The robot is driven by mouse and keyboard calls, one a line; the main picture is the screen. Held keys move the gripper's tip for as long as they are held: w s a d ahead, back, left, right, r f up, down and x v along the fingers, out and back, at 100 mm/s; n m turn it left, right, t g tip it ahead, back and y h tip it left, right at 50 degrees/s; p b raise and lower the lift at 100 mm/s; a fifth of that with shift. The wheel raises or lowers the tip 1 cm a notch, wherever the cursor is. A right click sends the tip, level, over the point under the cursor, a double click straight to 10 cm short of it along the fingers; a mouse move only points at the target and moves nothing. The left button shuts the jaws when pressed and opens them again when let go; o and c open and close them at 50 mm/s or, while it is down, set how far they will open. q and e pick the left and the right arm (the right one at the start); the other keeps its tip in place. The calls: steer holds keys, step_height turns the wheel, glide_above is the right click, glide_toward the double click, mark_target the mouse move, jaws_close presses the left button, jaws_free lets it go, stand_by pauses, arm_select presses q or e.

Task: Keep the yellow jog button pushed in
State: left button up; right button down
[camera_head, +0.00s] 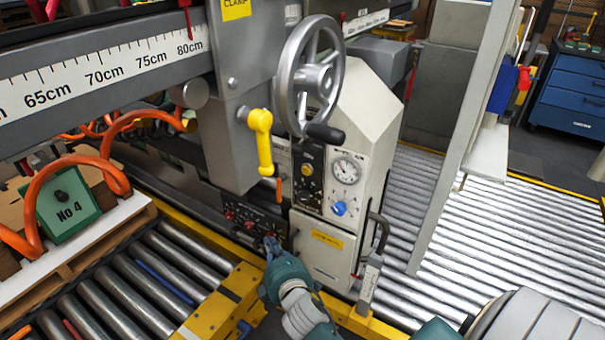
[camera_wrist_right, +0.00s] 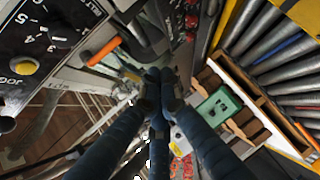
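The yellow jog button (camera_wrist_right: 25,66) sits below a numbered black dial on a black panel, at the left of the right wrist view. It appears as a small yellow spot (camera_head: 308,169) on the machine's control panel in the head view. My right gripper (camera_head: 271,243) is below and left of that panel, by the lower row of switches. In the wrist view the fingers of my right gripper (camera_wrist_right: 161,80) are drawn together, with nothing seen between them. They are apart from the jog button, which is uncovered. My left gripper is not in view.
A large handwheel (camera_head: 310,75) with a black handle sits above the panel. A yellow lever (camera_head: 262,140) and an orange handle (camera_wrist_right: 103,51) are near it. A gauge and blue knob (camera_head: 340,208) are on the right. Rollers (camera_head: 500,235) extend right; a green No 4 block (camera_head: 67,205) lies left.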

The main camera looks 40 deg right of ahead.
mark_target(306, 171)
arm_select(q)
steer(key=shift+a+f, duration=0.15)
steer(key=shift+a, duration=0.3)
arm_select(e)
steer(key=d+r+n+t+h, duration=0.1)
steer(key=d+r+t+h, duration=0.1)
steer(key=r, duration=1.2)
steer(key=shift+d+r+h, duration=0.15)
steer(key=shift+d+h, duration=0.25)
steer(key=shift+d, duration=0.3)
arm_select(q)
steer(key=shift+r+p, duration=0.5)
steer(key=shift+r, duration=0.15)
arm_select(e)
steer(key=w+d, duration=0.3)
steer(key=d, duration=0.5)
steer(key=shift+w, duration=0.1)
steer(key=shift+d, duration=0.1)
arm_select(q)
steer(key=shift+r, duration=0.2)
arm_select(e)
steer(key=shift+w+d, duration=0.15)
steer(key=shift+d, duration=0.2)
